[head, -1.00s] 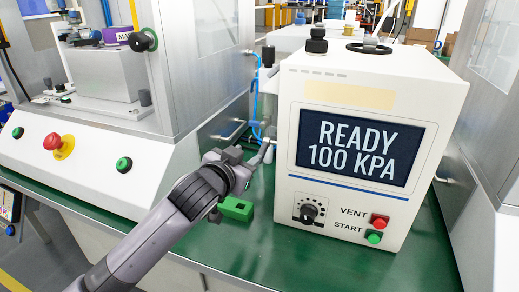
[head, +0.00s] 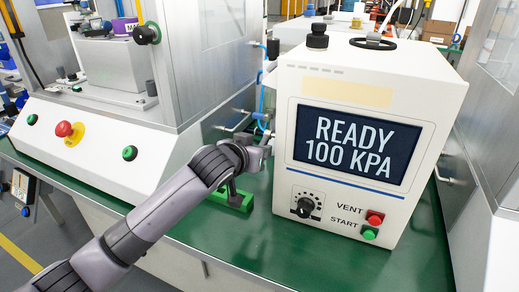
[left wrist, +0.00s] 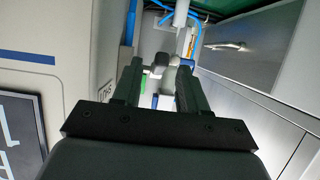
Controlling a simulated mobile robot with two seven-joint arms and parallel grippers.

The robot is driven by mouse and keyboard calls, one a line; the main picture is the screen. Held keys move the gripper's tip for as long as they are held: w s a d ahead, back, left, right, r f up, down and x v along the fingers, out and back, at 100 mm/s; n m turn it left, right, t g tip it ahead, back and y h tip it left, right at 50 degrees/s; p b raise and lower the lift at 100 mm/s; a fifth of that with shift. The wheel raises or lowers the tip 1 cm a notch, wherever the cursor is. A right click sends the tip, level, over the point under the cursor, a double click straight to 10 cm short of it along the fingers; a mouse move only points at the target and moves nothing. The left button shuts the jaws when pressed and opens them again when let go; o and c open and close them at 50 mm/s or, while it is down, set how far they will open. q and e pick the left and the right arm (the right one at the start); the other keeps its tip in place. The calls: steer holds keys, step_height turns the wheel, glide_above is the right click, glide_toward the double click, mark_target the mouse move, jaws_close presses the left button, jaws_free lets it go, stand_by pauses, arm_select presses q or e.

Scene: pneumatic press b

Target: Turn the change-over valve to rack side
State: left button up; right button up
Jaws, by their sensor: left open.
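The change-over valve (left wrist: 160,60) seems to be the small fitting with a dark handle beside the white press unit. In the left wrist view it shows between and beyond my fingers; its setting cannot be read. My left gripper (left wrist: 158,80) is open, with one finger on each side of the fitting in that view. I cannot tell whether they touch it. In the head view the left gripper (head: 257,155) is at the unit's left side, and the arm hides much of that spot. My right gripper is not in view.
The white unit (head: 350,208) shows READY 100 KPA on its screen (head: 355,143), with a dial and vent and start buttons below. A green block (head: 232,201) lies near my gripper. Grey machines flank the unit. The green bench (head: 300,250) is clear in front.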

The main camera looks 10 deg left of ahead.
arm_select(q)
steer(key=shift+x, duration=1.25)
jaws_close()
steer(key=shift+f+b, duration=0.1)
steer(key=shift+b, duration=0.3)
